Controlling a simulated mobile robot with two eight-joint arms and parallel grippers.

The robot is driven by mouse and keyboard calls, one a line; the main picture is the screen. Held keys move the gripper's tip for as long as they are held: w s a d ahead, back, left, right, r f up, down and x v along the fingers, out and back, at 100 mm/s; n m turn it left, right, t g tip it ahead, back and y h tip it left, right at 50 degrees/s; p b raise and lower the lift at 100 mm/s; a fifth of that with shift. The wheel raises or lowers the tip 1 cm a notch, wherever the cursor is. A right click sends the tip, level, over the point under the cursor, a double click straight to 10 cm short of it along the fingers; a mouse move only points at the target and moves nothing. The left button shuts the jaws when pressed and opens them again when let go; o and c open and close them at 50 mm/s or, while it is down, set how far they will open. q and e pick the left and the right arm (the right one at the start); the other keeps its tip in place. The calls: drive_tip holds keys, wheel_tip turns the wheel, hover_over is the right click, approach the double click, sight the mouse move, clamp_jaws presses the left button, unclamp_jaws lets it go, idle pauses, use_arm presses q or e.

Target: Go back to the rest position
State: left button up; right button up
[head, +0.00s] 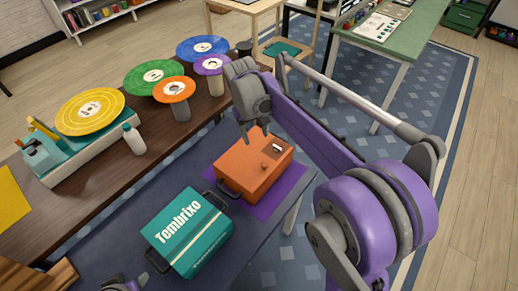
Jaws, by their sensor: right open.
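My right gripper (254,134) is open and empty. It points down just behind the orange case (252,172), overlapping its far edge in the picture; I cannot tell whether it touches. The orange case lies on a purple mat (283,194) on the dark blue table. My right arm reaches in from the right side. A small grey and purple piece of my left arm (124,285) shows at the bottom edge, near the teal case; its jaws cannot be made out.
The teal case (188,232) marked "Tembrixo" lies on the blue table (115,222). A green table (400,45) stands back right.

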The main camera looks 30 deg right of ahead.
drive_tip(key=shift+a+r, duration=0.1)
drive_tip(key=shift+r, duration=0.95)
drive_tip(key=s+a+f+t+y, duration=0.1)
drive_tip(key=s+a+f+t, duration=0.1)
drive_tip(key=s, duration=0.8)
drive_tip(key=s+a+f+t, duration=0.3)
drive_tip(key=s+a+f, duration=0.2)
drive_tip(key=s, duration=0.6)
drive_tip(key=shift+a+f+n+y+p, duration=0.15)
drive_tip(key=shift+a+n+y+p, duration=0.25)
drive_tip(key=shift+a, duration=0.4)
